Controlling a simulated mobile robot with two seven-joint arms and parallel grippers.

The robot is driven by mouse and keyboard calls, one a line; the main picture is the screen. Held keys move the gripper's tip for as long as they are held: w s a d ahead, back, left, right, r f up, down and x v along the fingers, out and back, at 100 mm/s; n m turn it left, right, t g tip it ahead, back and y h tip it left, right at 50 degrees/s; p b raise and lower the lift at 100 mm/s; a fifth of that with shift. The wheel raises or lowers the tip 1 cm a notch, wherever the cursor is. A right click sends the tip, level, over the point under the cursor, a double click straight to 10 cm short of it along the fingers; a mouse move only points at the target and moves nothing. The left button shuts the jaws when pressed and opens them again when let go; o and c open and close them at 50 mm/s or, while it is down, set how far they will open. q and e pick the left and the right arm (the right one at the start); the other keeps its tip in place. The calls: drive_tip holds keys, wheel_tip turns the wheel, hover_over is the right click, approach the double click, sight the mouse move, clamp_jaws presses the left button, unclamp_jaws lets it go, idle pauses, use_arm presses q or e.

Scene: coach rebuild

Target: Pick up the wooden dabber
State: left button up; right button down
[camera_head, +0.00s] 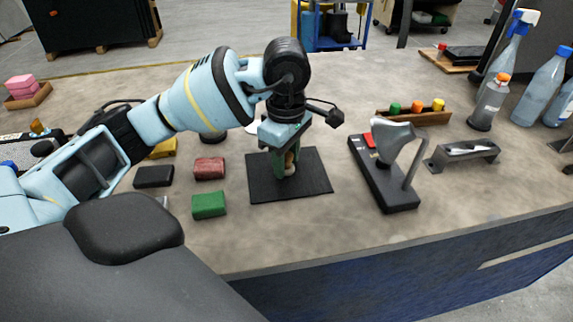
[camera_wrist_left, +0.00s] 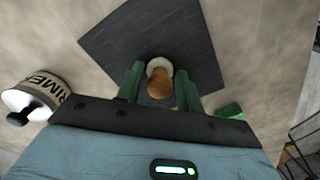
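The wooden dabber (camera_wrist_left: 160,86), a brown rounded handle with a whitish base, stands on a dark square mat (camera_head: 318,184). It also shows in the head view (camera_head: 290,161), partly hidden by my left gripper. My left gripper (camera_head: 284,168) points down at the mat, its green fingers on either side of the dabber. In the left wrist view the dabber lies between the fingertips (camera_wrist_left: 160,72), very close to both. I cannot tell whether the fingers touch it. My right gripper is not in view.
Red (camera_head: 209,168), green (camera_head: 208,204) and black (camera_head: 154,176) blocks lie left of the mat. A black stand with a grey piece (camera_head: 385,180) is to its right. A labelled tin (camera_wrist_left: 45,88) is near the left finger. Bottles (camera_head: 540,88) stand at the far right.

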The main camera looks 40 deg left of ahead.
use_arm(q)
drive_tip(key=c, duration=0.6)
drive_tip(key=shift+r, duration=0.1)
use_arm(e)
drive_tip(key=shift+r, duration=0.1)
